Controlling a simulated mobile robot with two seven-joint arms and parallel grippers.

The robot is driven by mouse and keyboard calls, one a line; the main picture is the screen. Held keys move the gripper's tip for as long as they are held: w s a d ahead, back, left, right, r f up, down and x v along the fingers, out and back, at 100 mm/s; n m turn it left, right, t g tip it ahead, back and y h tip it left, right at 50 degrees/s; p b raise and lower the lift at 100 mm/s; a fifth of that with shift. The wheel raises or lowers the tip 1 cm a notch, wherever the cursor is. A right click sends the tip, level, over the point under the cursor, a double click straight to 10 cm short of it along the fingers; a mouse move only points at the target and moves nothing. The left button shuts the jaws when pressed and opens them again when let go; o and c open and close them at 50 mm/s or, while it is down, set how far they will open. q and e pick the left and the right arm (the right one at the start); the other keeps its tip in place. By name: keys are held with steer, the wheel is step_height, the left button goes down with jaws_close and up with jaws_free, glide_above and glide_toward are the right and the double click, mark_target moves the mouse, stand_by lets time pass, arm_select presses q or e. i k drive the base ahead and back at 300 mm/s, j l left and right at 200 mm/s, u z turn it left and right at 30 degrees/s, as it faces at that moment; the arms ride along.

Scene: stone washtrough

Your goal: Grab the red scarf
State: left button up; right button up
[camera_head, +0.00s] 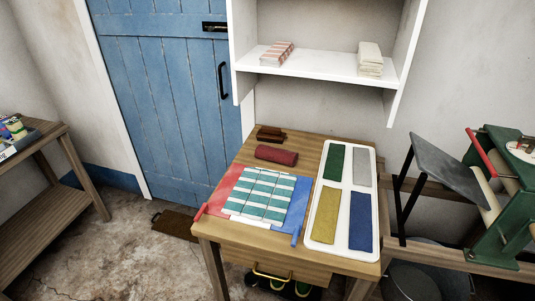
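A dark red, rolled-looking bundle (277,155), which appears to be the red scarf, lies on the wooden table (315,149) towards its back left. It lies crosswise, just behind a teal-and-white striped cloth (262,195) and in front of a small brown wooden object (270,134). Nothing covers it. To its right is a white tray (311,236) holding flat green, grey, yellow and blue pieces in separate compartments. Neither of my grippers shows in the head view.
The striped cloth lies over a red and blue mat (217,200). A white shelf (320,66) hangs above the table's back. A green machine (497,215) stands at the right, a side table (40,150) at the left.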

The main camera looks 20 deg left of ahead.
mark_target(273, 154)
steer(key=j+z, duration=0.1)
steer(key=j, duration=0.8)
steer(key=k+j+z, duration=0.15)
steer(key=j, duration=0.8)
steer(key=i+j, duration=0.1)
steer(key=j, duration=0.35)
steer(key=i+j+z, duration=0.15)
steer(key=j, duration=0.3)
steer(key=i+j, duration=0.1)
steer(key=j, duration=0.35)
steer(key=i+j+z, duration=0.15)
steer(key=j, duration=0.3)
